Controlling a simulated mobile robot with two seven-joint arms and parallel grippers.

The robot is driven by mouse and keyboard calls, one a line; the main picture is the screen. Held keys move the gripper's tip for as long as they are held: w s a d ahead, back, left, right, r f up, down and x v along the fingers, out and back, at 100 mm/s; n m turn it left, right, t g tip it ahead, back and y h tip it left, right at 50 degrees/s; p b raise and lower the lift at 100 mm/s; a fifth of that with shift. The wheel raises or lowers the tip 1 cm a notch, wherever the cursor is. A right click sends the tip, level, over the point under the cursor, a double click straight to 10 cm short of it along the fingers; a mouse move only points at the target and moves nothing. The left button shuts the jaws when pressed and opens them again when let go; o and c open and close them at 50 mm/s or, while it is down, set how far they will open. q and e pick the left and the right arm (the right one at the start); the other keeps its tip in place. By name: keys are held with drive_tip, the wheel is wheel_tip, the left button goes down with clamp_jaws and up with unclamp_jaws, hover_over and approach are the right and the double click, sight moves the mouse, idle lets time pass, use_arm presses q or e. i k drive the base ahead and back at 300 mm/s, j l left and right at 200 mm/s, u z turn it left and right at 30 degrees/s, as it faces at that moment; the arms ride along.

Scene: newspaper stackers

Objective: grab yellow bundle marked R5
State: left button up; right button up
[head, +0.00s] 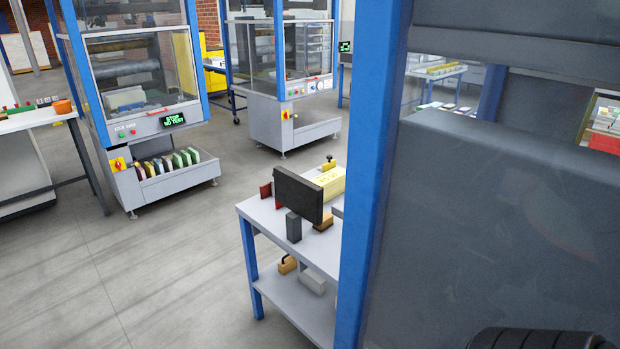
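A pale yellow block-shaped bundle (333,182) lies on the grey-topped table with blue legs (258,212). A dark upright panel (298,195) on the table hides part of it. Any marking on the bundle is too small to read, so I cannot tell whether it is R5. Neither of my grippers shows in the head view. A black ribbed part at the bottom right edge may be mine.
A blue post (372,180) and dark machine panel (490,230) block the right side and hide part of the table. Small blocks lie around the bundle. A machine with a tray (185,180) of coloured bundles stands at left. Floor (170,265) at front left is clear.

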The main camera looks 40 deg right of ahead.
sight(332, 181)
drive_tip(key=i+z, duration=0.1)
drive_tip(key=i, duration=1.3)
drive_tip(key=i+z, duration=0.25)
drive_tip(key=i, duration=0.4)
drive_tip(key=i+j+z, duration=0.3)
drive_tip(key=i, duration=0.35)
drive_tip(key=i+l, duration=0.05)
drive_tip(key=l, duration=0.05)
